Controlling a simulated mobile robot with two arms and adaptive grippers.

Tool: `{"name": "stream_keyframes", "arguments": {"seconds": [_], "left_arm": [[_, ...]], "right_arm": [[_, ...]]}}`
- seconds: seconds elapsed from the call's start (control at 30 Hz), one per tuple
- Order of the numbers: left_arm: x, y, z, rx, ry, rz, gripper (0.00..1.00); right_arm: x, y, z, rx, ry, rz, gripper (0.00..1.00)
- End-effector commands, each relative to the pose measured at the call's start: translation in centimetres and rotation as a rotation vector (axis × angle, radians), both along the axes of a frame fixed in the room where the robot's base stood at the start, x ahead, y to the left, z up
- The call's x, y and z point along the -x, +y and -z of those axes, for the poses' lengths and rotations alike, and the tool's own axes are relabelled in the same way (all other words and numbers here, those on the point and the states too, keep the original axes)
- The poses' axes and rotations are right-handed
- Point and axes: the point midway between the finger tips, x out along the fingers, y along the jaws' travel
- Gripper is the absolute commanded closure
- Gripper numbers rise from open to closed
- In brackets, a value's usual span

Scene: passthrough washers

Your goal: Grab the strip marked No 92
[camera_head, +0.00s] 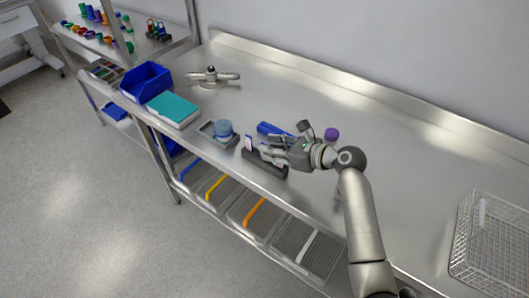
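My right gripper (272,149) reaches in from the right over the steel counter, with its fingers pointing left above a dark rack (268,167). A small pale strip with a purple part (249,143) stands upright at the rack's left end, just left of the fingertips. Its marking is too small to read, so I cannot tell whether it is No 92. The fingers and hand hide part of the rack. I cannot make out whether they are open or closed on anything. My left gripper is out of view.
A blue-lidded jar (224,130) on a grey tray, a teal-topped box (173,108) and a blue bin (146,81) stand to the left. A blue object (272,129) and a purple-topped item (331,134) are by the hand. A wire basket (492,240) is at right.

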Motion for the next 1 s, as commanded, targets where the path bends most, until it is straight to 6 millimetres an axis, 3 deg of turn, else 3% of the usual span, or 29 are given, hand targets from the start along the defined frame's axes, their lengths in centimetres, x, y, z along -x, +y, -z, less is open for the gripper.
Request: {"name": "stream_keyframes", "arguments": {"seconds": [0.03,0.17,0.5,0.77,1.0], "left_arm": [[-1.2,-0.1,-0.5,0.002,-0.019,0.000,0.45],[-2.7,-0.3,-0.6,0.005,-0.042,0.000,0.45],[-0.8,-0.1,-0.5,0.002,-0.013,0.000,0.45],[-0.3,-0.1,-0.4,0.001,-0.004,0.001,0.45],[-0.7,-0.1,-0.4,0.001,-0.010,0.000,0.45]], "right_arm": [[-0.3,0.7,0.1,0.000,0.002,-0.003,0.69],[-1.2,1.8,0.8,0.000,0.002,-0.001,0.69],[-1.6,2.4,1.2,0.002,-0.001,-0.001,0.69],[-1.6,2.3,1.2,0.002,-0.001,-0.001,1.00],[-1.6,2.3,1.2,0.002,-0.001,-0.001,1.00]]}}
